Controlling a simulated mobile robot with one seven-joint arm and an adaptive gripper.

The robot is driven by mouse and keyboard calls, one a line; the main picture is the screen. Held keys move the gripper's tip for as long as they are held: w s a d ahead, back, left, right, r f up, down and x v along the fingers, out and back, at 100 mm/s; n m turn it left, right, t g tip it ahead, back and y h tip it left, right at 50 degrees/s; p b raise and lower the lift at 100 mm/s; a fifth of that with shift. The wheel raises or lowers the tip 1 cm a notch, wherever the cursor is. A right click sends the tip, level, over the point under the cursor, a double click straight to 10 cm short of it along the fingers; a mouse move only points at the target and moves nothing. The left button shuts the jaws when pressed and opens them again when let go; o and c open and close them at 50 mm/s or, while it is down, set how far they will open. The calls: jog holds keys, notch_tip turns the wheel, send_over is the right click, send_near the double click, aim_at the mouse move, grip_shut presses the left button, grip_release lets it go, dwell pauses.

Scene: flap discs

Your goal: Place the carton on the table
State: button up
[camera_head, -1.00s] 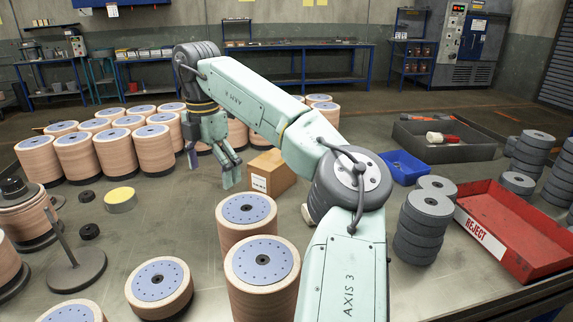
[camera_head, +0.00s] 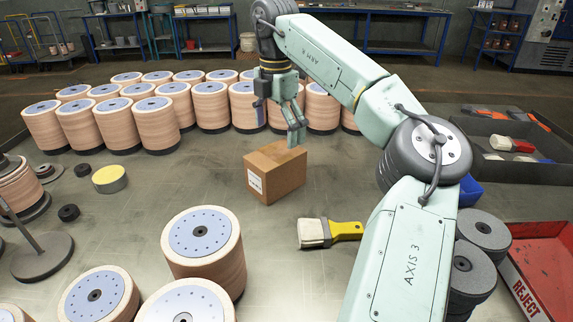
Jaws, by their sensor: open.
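The carton (camera_head: 277,172) is a small brown box with a white label on its left face. It sits upright on the grey table (camera_head: 120,215), near the middle. My gripper (camera_head: 294,132) is open, with its fingers pointing down just above and behind the carton's top right edge. The fingers hold nothing that I can see. I cannot tell whether a fingertip touches the carton.
Stacks of flap discs (camera_head: 210,105) stand in rows behind the carton, and more stacks (camera_head: 205,245) are in front. A yellow-handled brush (camera_head: 330,231) lies right of the carton. The red reject bin (camera_head: 545,265) and a dark tray (camera_head: 550,172) are at the right. Bare table lies left of the carton.

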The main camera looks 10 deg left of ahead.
aim_at(276, 166)
jog(key=f+p, duration=0.1)
jog(key=f, duration=0.2)
jog(key=f+p, duration=0.1)
jog(key=f, duration=0.3)
jog(key=f+p, duration=0.1)
jog(key=f, duration=0.2)
jog(key=shift+s+a+f, duration=0.15)
jog(key=shift+s, duration=0.1)
jog(key=c, duration=2)
